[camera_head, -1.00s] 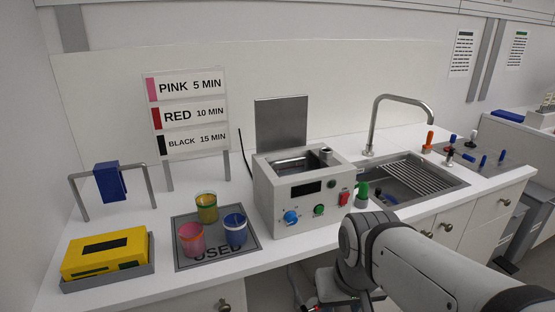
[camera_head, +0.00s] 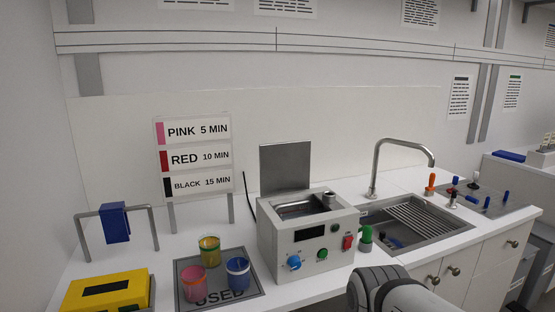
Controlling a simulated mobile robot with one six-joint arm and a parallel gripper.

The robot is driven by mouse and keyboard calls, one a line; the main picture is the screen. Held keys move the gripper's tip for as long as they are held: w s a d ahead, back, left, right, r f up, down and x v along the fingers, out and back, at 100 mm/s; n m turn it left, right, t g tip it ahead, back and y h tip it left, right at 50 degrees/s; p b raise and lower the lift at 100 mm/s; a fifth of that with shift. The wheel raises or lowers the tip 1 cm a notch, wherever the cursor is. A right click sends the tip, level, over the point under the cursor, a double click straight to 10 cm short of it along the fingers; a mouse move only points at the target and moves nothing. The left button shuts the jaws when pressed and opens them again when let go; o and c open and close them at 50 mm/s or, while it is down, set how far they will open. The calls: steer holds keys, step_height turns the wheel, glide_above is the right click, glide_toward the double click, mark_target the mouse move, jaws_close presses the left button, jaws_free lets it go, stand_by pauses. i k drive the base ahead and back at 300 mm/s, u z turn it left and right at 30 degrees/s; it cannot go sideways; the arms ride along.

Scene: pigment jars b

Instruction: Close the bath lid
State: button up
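The water bath (camera_head: 310,257) is a light grey box on the counter, with a blue knob, a green button, a red switch and a dark display on its front. Its lid (camera_head: 285,167) is a grey metal plate standing upright at the back edge, so the bath is open. The basin (camera_head: 300,209) shows inside the top, with a small round metal piece at its right. My arm shows at the bottom right, in front of the counter. My gripper is out of the picture.
A tall faucet (camera_head: 376,165) and sink (camera_head: 430,221) stand right of the bath. Three cups, one of them yellow (camera_head: 210,250), stand on a grey mat (camera_head: 255,288) to the left. A yellow box (camera_head: 107,292), a rack with a blue cloth (camera_head: 115,223) and a time sign (camera_head: 197,157) are farther left.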

mark_target(286, 168)
steer(key=k, duration=1.2)
steer(key=z, duration=0.55)
steer(key=i, duration=1.45)
steer(key=u, duration=0.5)
steer(key=i, duration=0.65)
steer(key=u, duration=0.6)
